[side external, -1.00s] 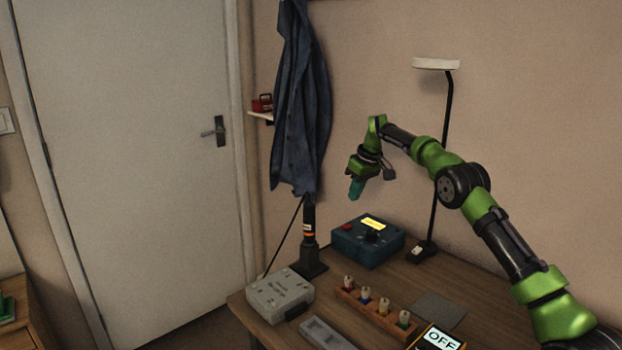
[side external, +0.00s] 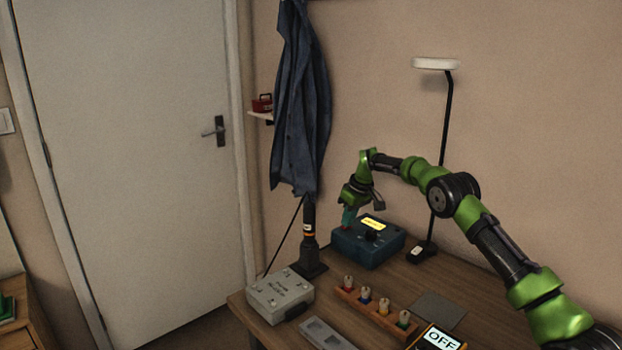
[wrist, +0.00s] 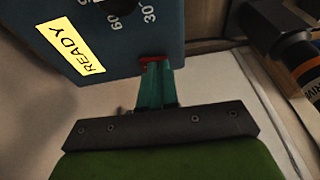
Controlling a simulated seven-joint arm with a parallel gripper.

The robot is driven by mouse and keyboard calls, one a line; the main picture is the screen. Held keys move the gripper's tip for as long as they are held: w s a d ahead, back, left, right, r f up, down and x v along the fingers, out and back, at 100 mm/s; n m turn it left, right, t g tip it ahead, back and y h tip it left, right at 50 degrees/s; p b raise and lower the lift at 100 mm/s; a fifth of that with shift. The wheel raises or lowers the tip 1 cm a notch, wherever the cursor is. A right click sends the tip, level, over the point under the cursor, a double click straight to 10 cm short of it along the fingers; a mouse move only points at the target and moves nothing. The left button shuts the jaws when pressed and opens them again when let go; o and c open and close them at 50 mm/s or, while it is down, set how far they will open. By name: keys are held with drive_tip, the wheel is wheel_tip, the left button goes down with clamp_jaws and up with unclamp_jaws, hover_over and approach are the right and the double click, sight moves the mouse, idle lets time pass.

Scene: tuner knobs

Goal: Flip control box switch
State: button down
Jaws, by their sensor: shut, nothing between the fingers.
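The blue control box (side external: 366,248) stands at the back of the wooden table, with a yellow label and a dark knob. In the wrist view the control box (wrist: 110,52) shows a yellow "READY" label (wrist: 78,51) and the marks 30 and 60 by the partly cut-off dark knob. A red switch (wrist: 152,59) sits near the box's edge. My gripper (side external: 348,226) points down over the box's left part. In the wrist view my gripper's teal fingers (wrist: 156,72) are shut and empty, their tips at the red switch and partly hiding it. I cannot tell whether they touch.
A grey box (side external: 280,294) stands at the table's left. A wooden rack (side external: 377,312) with several coloured pieces, a grey tray (side external: 325,334) and a meter reading OFF (side external: 440,338) lie in front. A lamp (side external: 444,150) stands right of the control box, and a dark post (side external: 309,243) left.

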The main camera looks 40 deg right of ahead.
drive_tip(key=shift+a+f+h, duration=0.35)
drive_tip(key=shift+h, duration=0.25)
drive_tip(key=shift+f, duration=0.25)
drive_tip(key=shift+d, duration=0.1)
drive_tip(key=shift+s+d, duration=0.15)
drive_tip(key=shift+d, duration=0.95)
drive_tip(key=shift+r, duration=0.55)
drive_tip(key=r, duration=0.2)
drive_tip(key=a+r, duration=0.1)
drive_tip(key=shift+w+r, duration=0.25)
drive_tip(key=shift+r, duration=0.05)
drive_tip(key=a+v, duration=0.1)
drive_tip(key=v, duration=0.9)
drive_tip(key=shift+r, duration=0.15)
